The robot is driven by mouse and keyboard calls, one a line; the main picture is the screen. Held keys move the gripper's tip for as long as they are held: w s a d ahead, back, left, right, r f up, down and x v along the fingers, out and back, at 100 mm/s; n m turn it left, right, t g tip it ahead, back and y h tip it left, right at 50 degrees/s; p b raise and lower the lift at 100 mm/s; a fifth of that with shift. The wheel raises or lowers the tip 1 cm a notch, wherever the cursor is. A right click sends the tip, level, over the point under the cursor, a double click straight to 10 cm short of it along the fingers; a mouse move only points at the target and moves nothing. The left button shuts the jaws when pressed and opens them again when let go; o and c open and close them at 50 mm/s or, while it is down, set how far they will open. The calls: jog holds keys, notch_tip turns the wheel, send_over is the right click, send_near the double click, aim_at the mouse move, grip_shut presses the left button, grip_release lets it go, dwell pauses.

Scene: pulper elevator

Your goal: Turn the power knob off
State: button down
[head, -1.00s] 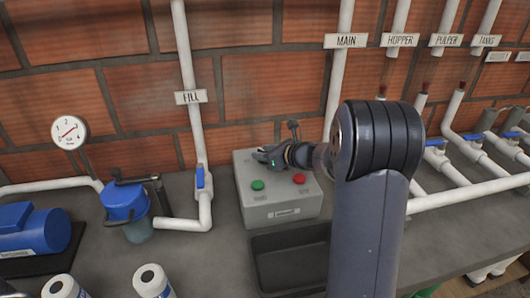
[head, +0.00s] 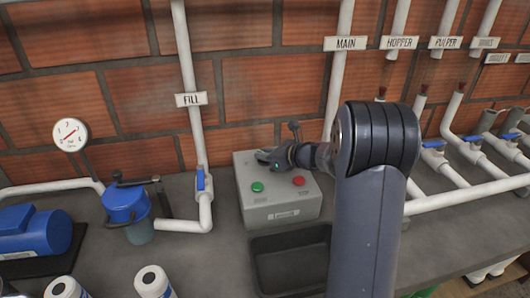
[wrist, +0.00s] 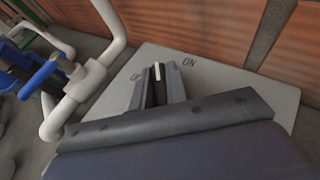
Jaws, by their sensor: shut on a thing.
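The grey control box (head: 285,212) stands on the counter against the brick wall, with a green button (head: 257,187) and a red button (head: 298,181) on its front. My gripper (head: 264,156) is over the upper part of the box. In the wrist view, my gripper (wrist: 158,84) is shut on the power knob (wrist: 157,72), of which only a narrow dark piece with a white line shows between the fingers. An "ON" label is printed on the box to the right of the knob, and a partly hidden label lies to its left.
A white fill pipe with a blue valve handle (head: 201,180) stands left of the box. A black tray (head: 290,262) lies in front of it. A blue-lidded filter (head: 124,205) and a blue pump (head: 32,232) are further left. White pipes (head: 460,196) run along the right.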

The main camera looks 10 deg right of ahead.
jog(key=n+g+y+p, duration=0.3)
jog(key=n, duration=0.1)
jog(key=shift+r+g, duration=0.15)
jog(key=shift+g, duration=0.15)
jog(key=n+g+p, duration=0.1)
jog(key=n+g, duration=0.1)
jog(key=g, duration=0.1)
jog(key=n+g+y+p, duration=0.1)
jog(key=n+g+p, duration=0.1)
jog(key=n+g, duration=0.1)
jog(key=shift+n+y, duration=0.3)
jog(key=shift+g+p, duration=0.3)
jog(key=shift+g, duration=0.1)
jog(key=c, duration=1.4)
grip_release()
jog(key=b+v, duration=0.1)
jog(key=v, duration=0.9)
jog(key=shift+d, duration=0.4)
